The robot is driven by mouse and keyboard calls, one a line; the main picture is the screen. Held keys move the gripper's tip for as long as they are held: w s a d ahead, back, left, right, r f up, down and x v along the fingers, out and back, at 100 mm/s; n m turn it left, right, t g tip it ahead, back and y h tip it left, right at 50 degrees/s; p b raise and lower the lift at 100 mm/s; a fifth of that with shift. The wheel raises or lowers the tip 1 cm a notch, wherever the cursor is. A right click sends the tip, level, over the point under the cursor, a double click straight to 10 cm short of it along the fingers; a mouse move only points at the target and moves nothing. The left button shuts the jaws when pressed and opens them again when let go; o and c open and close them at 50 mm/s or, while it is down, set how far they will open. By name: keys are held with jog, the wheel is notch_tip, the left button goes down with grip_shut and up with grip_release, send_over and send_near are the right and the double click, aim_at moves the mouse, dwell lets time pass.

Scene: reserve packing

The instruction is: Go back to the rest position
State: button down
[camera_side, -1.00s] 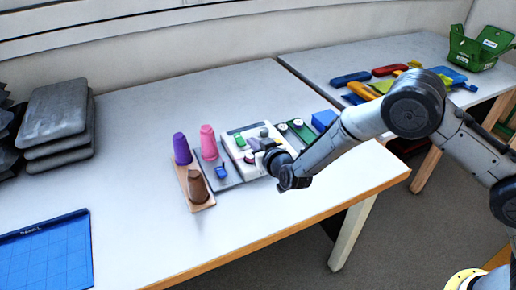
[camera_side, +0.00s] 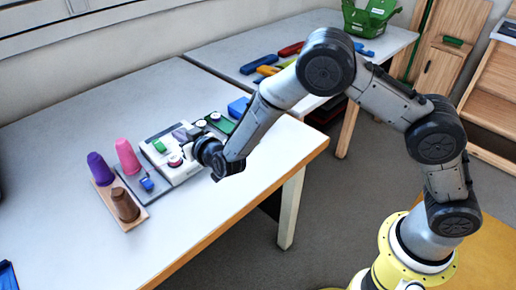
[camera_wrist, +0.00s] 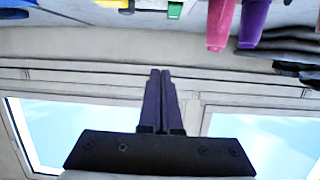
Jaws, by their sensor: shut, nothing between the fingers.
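My gripper (camera_wrist: 160,74) shows in the wrist view with its two dark fingers side by side, shut and empty, in front of the wall and windows. In the side view the end of my arm (camera_side: 222,165) is over the right part of the white table, close to the white tray in that picture. The fingers are hard to make out there. The wrist view looks upside down, with the table things along its top edge.
A blue block (camera_side: 238,107) lies behind my wrist. A second table holds coloured tools and a green crate (camera_side: 368,18). The front table edge is clear.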

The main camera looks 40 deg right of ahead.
jog(key=s+d+r+m+t, duration=0.1)
jog(key=d+r, duration=0.4)
jog(key=r, duration=0.6)
jog(key=s+d+r+m+t, duration=0.1)
jog(key=d+r, duration=0.3)
jog(key=r, duration=0.6)
jog(key=s+d+r+n+y, duration=0.1)
jog(key=s+d+r, duration=0.5)
jog(key=s+r, duration=0.45)
jog(key=s+d+f+n+g, duration=0.2)
jog(key=s+f+g, duration=0.1)
jog(key=s, duration=1)
jog(key=s+d+f+g, duration=0.2)
jog(key=s+f+g, duration=0.6)
jog(key=s+f, duration=0.6)
jog(key=s, duration=0.3)
jog(key=shift+s+d+f, duration=0.25)
jog(key=shift+s, duration=0.05)
